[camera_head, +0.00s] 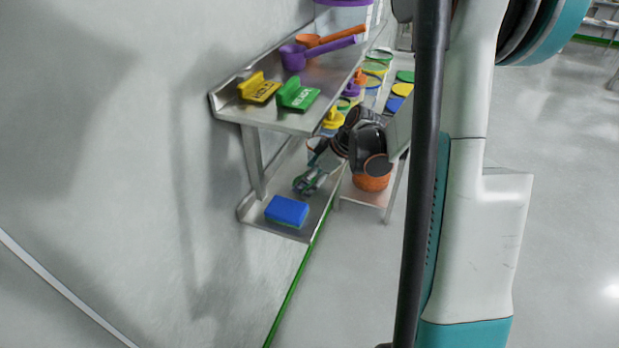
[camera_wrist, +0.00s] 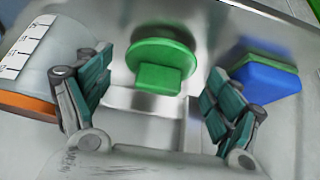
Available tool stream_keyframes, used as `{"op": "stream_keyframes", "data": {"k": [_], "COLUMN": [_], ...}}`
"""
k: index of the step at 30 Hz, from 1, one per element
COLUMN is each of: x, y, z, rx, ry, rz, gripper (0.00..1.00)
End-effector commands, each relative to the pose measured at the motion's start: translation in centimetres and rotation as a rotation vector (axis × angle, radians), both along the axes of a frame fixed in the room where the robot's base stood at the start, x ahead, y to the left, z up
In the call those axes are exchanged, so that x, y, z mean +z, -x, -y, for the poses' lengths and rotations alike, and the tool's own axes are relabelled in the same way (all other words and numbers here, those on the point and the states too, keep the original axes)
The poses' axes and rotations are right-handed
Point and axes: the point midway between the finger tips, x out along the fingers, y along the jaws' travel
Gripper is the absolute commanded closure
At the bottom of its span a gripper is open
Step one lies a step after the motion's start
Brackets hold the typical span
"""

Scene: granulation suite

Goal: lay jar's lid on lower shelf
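The green lid (camera_wrist: 163,52), a round disc with a block-shaped grip, is in the wrist view between and beyond my fingertips. It appears to lie on the metal surface. My gripper (camera_wrist: 160,70) is open, with a gap between each finger and the lid's grip. In the head view my gripper (camera_head: 308,183) is low over the lower shelf (camera_head: 252,212), beside the blue sponge (camera_head: 287,211). The sponge also shows at the right of the wrist view (camera_wrist: 268,78). The lid cannot be told clearly from my fingers in the head view. Which jar it belongs to is unclear.
The upper shelf (camera_head: 232,106) holds a yellow scraper (camera_head: 258,88), a green scraper (camera_head: 297,94) and scoops, close above my arm. An orange container (camera_head: 371,181) stands on a low table (camera_head: 362,200). A container with a scale (camera_wrist: 28,55) is left of my gripper.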

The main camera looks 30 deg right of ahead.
Motion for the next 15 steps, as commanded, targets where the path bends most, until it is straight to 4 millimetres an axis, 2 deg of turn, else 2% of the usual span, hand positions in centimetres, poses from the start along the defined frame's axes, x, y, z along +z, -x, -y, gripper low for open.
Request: {"op": "stream_keyframes", "data": {"k": [8,12,15], "x": [0.4,1.7,3.4], "y": [0.0,0.0,1.0], "z": [0.0,0.0,0.8], "rx": [0.000,0.000,-0.002], "ry": [0.000,0.000,0.000], "rz": [0.000,0.000,0.000], "gripper": [0.15,0.15,0.15]}}
